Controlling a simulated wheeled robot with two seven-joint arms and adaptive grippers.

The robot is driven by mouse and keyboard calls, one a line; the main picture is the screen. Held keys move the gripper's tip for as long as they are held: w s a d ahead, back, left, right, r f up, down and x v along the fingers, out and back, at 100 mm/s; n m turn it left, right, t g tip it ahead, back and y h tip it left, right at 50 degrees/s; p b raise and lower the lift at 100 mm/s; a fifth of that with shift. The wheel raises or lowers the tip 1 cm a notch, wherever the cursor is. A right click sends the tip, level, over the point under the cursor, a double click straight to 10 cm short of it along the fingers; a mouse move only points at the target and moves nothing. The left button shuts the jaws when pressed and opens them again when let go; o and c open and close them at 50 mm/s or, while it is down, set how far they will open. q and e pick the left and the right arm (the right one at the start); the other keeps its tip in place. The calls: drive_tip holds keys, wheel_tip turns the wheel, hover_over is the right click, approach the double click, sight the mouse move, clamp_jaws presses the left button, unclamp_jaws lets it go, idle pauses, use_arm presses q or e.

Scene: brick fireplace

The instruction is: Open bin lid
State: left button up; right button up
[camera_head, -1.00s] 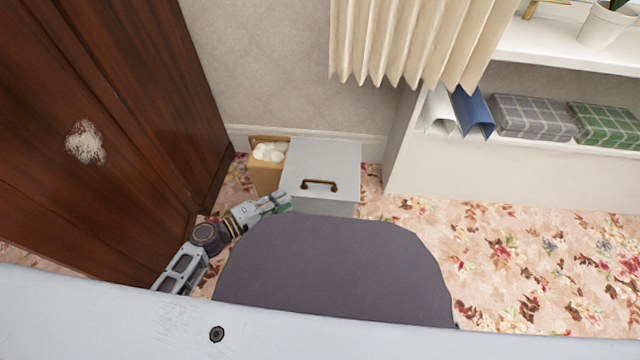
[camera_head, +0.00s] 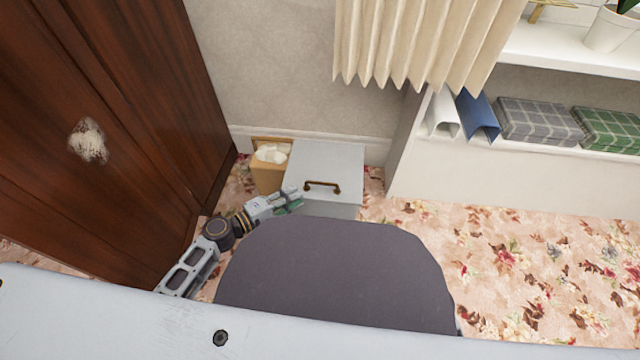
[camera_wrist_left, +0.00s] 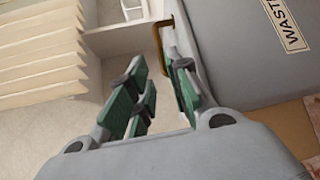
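The bin (camera_head: 330,162) is a pale grey box on the floor against the wall. Its lid is shut, with a brown handle (camera_head: 322,186) near the front edge. In the left wrist view, the bin (camera_wrist_left: 245,45) shows a white label reading "WAST", cut off by the frame. My left gripper (camera_head: 294,199) is at the bin's front left corner, just short of the handle. In the wrist view its green-padded fingers (camera_wrist_left: 163,85) are apart with nothing between them. The handle (camera_wrist_left: 184,65) shows just beyond the right finger; I cannot tell whether they touch. My right gripper is out of view.
A cardboard box (camera_head: 265,180) with white crumpled contents stands left of the bin. A dark wooden wardrobe (camera_head: 130,120) is at the left. A white shelf unit (camera_head: 430,175) stands to the right, and a cream curtain (camera_head: 420,45) hangs above. Flowered carpet (camera_head: 530,260) is clear at the right.

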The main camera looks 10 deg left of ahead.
sight(320, 183)
use_arm(q)
drive_tip(key=shift+b+x, duration=0.5)
drive_tip(key=shift+x, duration=2.55)
drive_tip(key=shift+b+x, duration=0.35)
drive_tip(key=shift+x, duration=2)
clamp_jaws()
